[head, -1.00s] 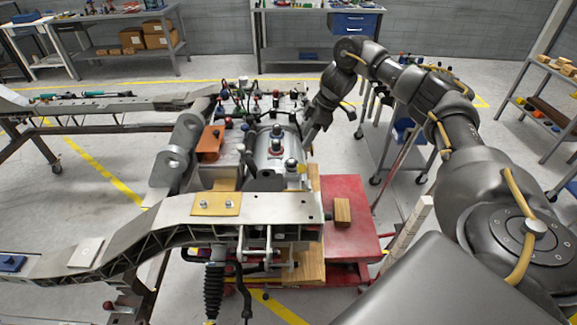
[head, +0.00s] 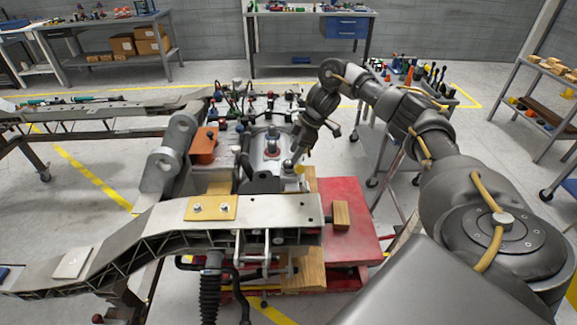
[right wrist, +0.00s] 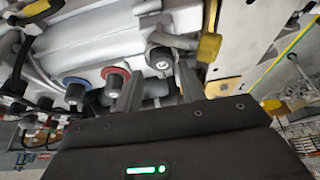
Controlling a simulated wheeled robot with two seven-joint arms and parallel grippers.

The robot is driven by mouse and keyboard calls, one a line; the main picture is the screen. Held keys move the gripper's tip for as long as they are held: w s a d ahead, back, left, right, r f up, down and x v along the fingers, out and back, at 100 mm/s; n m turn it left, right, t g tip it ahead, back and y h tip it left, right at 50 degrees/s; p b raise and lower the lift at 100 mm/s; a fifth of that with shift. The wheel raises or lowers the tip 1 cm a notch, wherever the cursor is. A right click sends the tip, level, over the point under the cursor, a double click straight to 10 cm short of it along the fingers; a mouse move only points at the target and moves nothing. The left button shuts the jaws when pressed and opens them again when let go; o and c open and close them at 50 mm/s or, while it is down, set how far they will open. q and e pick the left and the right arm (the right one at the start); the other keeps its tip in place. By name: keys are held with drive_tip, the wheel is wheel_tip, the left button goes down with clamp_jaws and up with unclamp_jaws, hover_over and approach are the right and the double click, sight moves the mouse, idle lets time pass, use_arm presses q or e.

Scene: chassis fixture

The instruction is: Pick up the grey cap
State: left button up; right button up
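The grey cap (head: 288,165) sits on the right end of the silver cylindrical housing (head: 262,162). It shows in the right wrist view as a dark cap with a pale ring (right wrist: 160,60). My right gripper (head: 297,155) is just above and behind this cap in the head view. In the right wrist view its two fingers (right wrist: 159,78) are apart, with the cap between and just beyond the tips. Nothing is held, and I cannot tell whether a finger touches the cap. My left gripper is out of view.
A red-ringed cap (right wrist: 115,79) and a blue-ringed cap (right wrist: 75,92) stand in a row beside the grey one. The chassis rail (head: 270,207) crosses in front. A red platform (head: 350,205) lies to the right.

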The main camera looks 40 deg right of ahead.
sight(289, 166)
drive_tip(key=p+x, duration=0.1)
drive_tip(key=x, duration=0.3)
drive_tip(key=shift+a+f, duration=0.1)
drive_tip(key=shift+f, duration=0.15)
drive_tip(key=shift+a+f, duration=0.1)
drive_tip(key=shift+f, duration=0.2)
drive_tip(key=shift+r, duration=0.1)
drive_tip(key=shift+c, duration=0.3)
clamp_jaws()
